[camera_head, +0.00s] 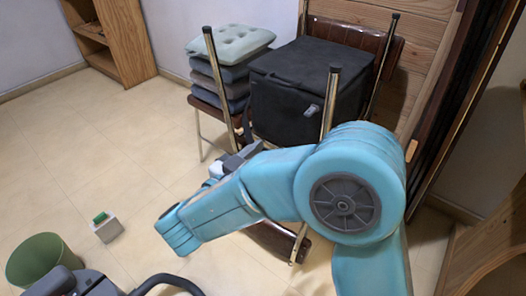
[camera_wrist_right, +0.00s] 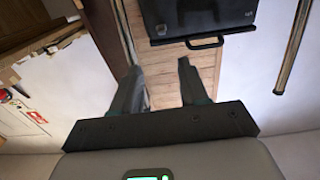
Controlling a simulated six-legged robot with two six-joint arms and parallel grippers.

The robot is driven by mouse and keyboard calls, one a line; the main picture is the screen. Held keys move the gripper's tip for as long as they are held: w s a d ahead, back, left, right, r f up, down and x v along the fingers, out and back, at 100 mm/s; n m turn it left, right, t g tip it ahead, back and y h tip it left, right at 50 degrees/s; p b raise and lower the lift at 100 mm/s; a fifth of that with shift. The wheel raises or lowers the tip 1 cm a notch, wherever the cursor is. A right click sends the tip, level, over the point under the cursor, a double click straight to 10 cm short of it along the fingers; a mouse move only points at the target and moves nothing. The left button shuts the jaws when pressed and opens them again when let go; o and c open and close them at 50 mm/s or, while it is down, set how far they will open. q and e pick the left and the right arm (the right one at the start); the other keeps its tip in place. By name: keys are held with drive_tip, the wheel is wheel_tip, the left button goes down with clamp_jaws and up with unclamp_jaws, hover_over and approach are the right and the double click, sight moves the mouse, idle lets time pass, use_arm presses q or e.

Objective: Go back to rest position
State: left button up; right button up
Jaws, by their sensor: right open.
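My right arm, in teal, reaches in from the lower right of the head view and bends to the left. In the right wrist view my right gripper (camera_wrist_right: 160,74) has its two dark fingers spread apart with nothing between them. In the head view the gripper is mostly hidden behind the arm. No piano keys show in either view.
A black case (camera_head: 292,92) and stacked cushions (camera_head: 228,45) rest on upturned chairs behind my arm. A green bin (camera_head: 40,262) and small white box (camera_head: 106,229) stand at lower left. Wooden shelving (camera_head: 112,38) is far left. Tiled floor (camera_head: 85,145) is clear between.

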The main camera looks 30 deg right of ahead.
idle(0.4)
drive_tip(key=w+d+f+n+y, duration=0.1)
drive_tip(key=d+f+n, duration=0.1)
drive_tip(key=d+f, duration=0.5)
drive_tip(key=w+d+f+n+y, duration=0.15)
drive_tip(key=d+f, duration=0.25)
drive_tip(key=f, duration=0.6)
drive_tip(key=s+a+f+n+y, duration=0.3)
drive_tip(key=a+f+y, duration=0.25)
drive_tip(key=f, duration=0.55)
drive_tip(key=s+a+f+n+y, duration=0.2)
drive_tip(key=a+f+n+y, duration=0.15)
drive_tip(key=f+y, duration=0.45)
drive_tip(key=s+a+f+n+g+y, duration=0.2)
drive_tip(key=s+a+f+g+y, duration=0.3)
drive_tip(key=s+a, duration=0.75)
wheel_tip(320, 180, up, 30)
drive_tip(key=s+g+p, duration=0.1)
drive_tip(key=p, duration=2.9)
drive_tip(key=shift+s+d+f+m, duration=0.2)
drive_tip(key=shift+f+m, duration=0.05)
drive_tip(key=shift+m, duration=0.05)
